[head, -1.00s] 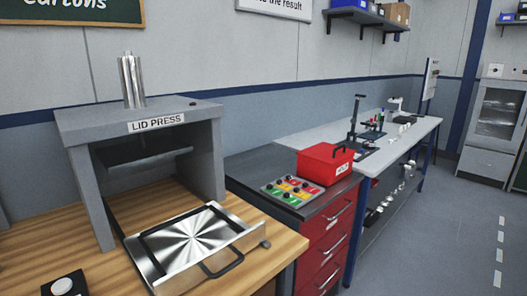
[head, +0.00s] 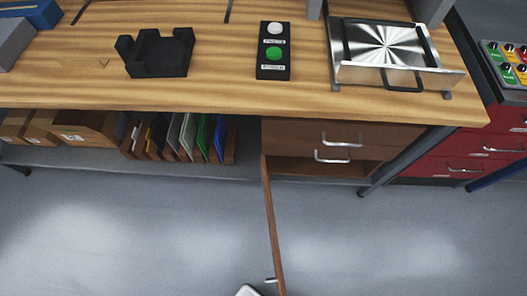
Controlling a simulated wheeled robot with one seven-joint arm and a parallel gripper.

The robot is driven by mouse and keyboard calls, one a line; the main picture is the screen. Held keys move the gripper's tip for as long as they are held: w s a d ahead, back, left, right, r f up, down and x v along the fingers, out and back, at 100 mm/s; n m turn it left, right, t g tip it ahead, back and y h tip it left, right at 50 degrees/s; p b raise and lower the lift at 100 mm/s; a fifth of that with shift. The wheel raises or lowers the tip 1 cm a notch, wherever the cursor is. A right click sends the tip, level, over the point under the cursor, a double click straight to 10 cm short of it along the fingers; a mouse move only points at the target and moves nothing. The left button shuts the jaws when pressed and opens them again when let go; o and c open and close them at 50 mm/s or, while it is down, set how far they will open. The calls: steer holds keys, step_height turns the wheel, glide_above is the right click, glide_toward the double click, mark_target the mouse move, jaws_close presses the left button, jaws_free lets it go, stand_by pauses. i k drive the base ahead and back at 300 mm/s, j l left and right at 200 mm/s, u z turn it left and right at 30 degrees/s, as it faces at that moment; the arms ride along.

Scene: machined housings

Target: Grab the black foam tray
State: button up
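A black piece with raised, notched sides (head: 157,56) sits on the wooden bench top, left of the middle in the head view. It is the only thing here that resembles the black foam tray, but I cannot tell its material or be sure that it is the tray. Nothing touches it from above.
The wooden bench (head: 215,88) also holds a black button box (head: 273,70) and a metal press plate (head: 385,45). A brown cabinet door (head: 271,220) stands open into the floor space. Folders (head: 188,135) and cardboard boxes (head: 88,127) fill the lower shelf. Grey floor (head: 120,230) is clear.

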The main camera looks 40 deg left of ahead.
mark_target(153, 55)
steer(key=k+l+u, duration=0.25)
steer(key=l+u, duration=0.15)
steer(key=k+l+u, duration=0.6)
steer(key=u, duration=0.2)
steer(key=i+j, duration=0.15)
steer(key=i, duration=0.5)
steer(key=i+j, duration=0.15)
steer(key=i, duration=0.55)
